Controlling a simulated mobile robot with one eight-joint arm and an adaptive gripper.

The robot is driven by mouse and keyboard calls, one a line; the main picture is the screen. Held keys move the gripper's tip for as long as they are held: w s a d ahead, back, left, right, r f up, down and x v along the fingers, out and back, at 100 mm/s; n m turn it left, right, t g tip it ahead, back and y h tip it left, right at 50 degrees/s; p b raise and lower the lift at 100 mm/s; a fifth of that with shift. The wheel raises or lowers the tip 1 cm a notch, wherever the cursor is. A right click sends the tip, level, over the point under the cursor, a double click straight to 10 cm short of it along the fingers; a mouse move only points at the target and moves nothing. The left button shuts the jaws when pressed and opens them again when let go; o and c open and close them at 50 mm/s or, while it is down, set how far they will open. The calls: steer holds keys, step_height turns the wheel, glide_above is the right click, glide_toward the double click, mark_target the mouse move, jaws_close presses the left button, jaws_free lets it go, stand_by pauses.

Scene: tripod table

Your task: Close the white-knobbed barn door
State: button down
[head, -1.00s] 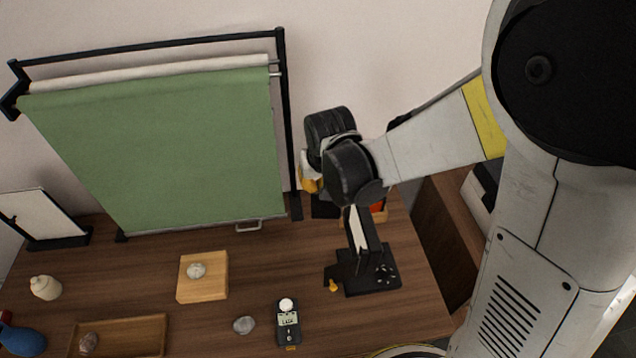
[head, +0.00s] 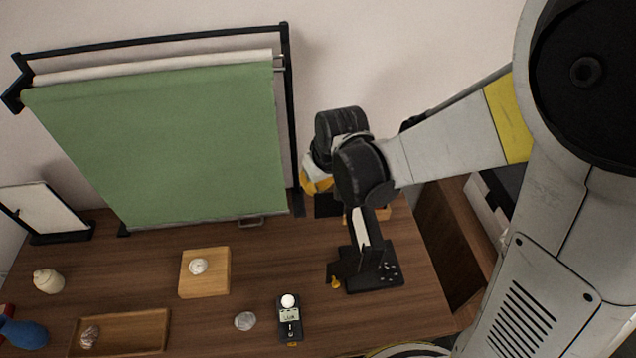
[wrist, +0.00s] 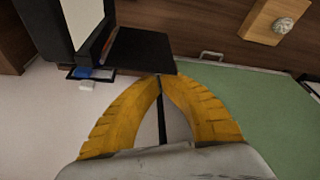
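A black panel light (head: 388,276) with a pale face and black flaps stands on the table's right side, partly hidden by my arm. In the wrist view its pale face (wrist: 83,18) is at top left, and a wide black flap (wrist: 142,48) lies just beyond my fingertips. A yellow knob (head: 336,283) shows at the light's lower left. My gripper (wrist: 159,79) has its yellow fingertips together near the flap's edge; contact is unclear. No held object shows.
A green roller backdrop (head: 165,145) on a black frame stands left of my gripper, its right post close by. A wooden block (head: 212,280), a light meter (head: 290,322) and a tray (head: 140,345) are on the table (head: 240,255).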

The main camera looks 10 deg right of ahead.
steer(key=s+d+n+g+y+b, duration=0.1)
steer(key=s+n+g+y, duration=0.1)
steer(key=s+n, duration=0.7)
steer(key=shift+d+n+g+y, duration=0.3)
steer(key=shift+n+g, duration=0.6)
steer(key=shift+n, duration=1.4)
steer(key=shift+s+d, duration=0.25)
steer(key=shift+s, duration=0.05)
steer(key=shift+w+d, duration=0.1)
